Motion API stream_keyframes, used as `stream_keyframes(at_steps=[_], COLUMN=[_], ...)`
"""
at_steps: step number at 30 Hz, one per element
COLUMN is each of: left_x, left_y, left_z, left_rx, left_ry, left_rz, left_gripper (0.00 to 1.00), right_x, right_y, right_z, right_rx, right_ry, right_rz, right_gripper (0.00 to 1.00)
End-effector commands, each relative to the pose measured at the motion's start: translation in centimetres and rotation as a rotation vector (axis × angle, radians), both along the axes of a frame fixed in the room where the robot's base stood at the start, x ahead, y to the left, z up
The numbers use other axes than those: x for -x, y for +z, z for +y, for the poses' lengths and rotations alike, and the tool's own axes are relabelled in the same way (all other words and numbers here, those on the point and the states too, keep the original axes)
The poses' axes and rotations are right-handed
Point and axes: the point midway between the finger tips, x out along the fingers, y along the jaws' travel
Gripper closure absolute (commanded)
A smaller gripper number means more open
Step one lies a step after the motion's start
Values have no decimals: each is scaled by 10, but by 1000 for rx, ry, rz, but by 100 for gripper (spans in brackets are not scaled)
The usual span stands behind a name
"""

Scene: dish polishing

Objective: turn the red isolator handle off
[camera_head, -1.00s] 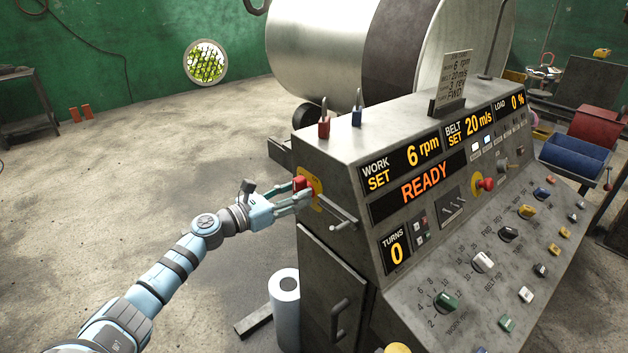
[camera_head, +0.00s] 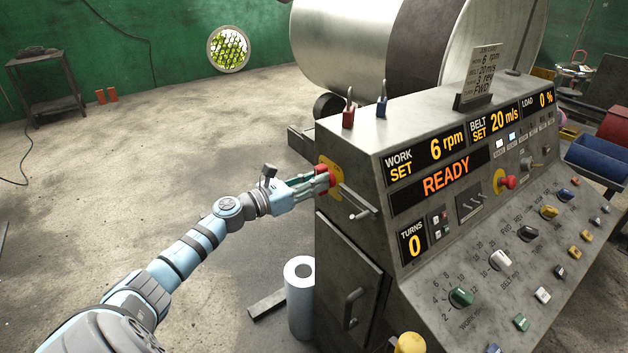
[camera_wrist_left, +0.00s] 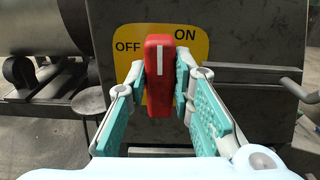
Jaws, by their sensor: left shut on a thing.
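The red isolator handle (camera_wrist_left: 160,85) stands on a yellow plate (camera_wrist_left: 196,44) marked OFF at the left and ON at the upper right. Its white line points nearly straight up in the left wrist view, between the two words. My left gripper (camera_head: 322,183) is shut on the handle, one finger on each side, at the left side of the grey control console (camera_head: 347,235). In the head view the fingers partly cover the handle (camera_head: 331,174). My right gripper is not in view.
A lever (camera_head: 362,214) sticks out of the console side near the handle, and a door grip (camera_head: 352,308) sits lower down. A white roll (camera_head: 299,300) stands on the floor below. The console display reads READY. Open floor lies to the left.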

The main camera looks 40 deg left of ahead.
Motion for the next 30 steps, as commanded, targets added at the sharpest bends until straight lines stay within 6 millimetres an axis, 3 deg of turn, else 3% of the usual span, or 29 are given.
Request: stream_keyframes(at_steps=[11,30], left_x=[-1,-3], left_y=[2,-1], left_z=[3,9], left_rx=[233,815], left_ry=[1,-2], left_rz=[67,242], left_gripper=[100,100], right_x=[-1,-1], right_y=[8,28], right_z=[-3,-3], right_rx=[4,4], right_ry=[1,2], right_rz=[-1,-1], right_gripper=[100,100])
